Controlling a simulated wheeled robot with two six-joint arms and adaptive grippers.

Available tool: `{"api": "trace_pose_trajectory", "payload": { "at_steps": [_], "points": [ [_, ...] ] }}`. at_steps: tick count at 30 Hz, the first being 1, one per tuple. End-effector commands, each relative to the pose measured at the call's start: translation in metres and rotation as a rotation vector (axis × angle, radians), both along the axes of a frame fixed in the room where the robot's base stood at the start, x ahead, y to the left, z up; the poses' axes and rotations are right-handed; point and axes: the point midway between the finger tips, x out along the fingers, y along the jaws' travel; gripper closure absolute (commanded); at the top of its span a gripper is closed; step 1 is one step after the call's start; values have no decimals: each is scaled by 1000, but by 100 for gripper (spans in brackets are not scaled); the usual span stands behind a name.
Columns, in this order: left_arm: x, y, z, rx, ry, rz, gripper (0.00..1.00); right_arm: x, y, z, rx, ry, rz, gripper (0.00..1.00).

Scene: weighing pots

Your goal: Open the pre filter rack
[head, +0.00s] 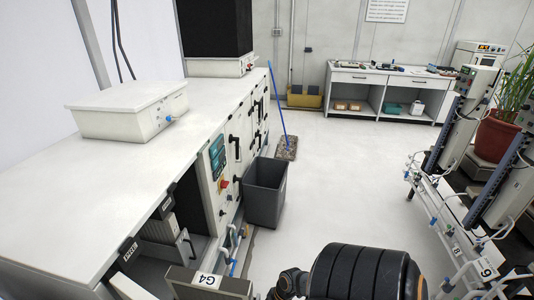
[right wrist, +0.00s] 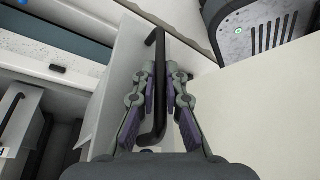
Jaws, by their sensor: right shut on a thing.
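My right gripper (right wrist: 160,72) shows in the right wrist view, its two fingers on either side of a black bar handle (right wrist: 156,128), shut on it. The handle stands on a pale grey panel (right wrist: 128,60). In the head view, a panel labelled G4 (head: 207,281) juts out at the low front of the white cabinet (head: 75,200). Whether it carries the held handle, I cannot tell. A grey unit with a handle (head: 160,226) sits in the cabinet's open bay. My left gripper is not in view.
A grey bin (head: 266,192) stands against the cabinet front, with a blue-handled mop (head: 286,148) behind it. Numbered pot stations (head: 455,240) with tubing stand at the right. The floor (head: 345,185) between is clear. Another black handle (right wrist: 12,112) is at the wrist view's left.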

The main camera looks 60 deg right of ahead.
Motion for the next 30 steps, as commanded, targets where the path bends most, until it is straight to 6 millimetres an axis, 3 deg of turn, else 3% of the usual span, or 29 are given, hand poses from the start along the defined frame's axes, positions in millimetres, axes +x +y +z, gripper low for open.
{"api": "trace_pose_trajectory", "payload": {
  "at_steps": [3, 14, 24, 30],
  "points": [
    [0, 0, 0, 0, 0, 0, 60, 0, 0, 0, -1, 1, 0, 79],
    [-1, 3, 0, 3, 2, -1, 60, -2, -3, 5, -2, 0, 0, 79],
    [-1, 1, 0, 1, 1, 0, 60, -19, -29, 74, -9, 3, 10, 79],
    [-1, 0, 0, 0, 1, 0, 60, -24, -38, 100, -8, 1, 6, 79]
  ]
}}
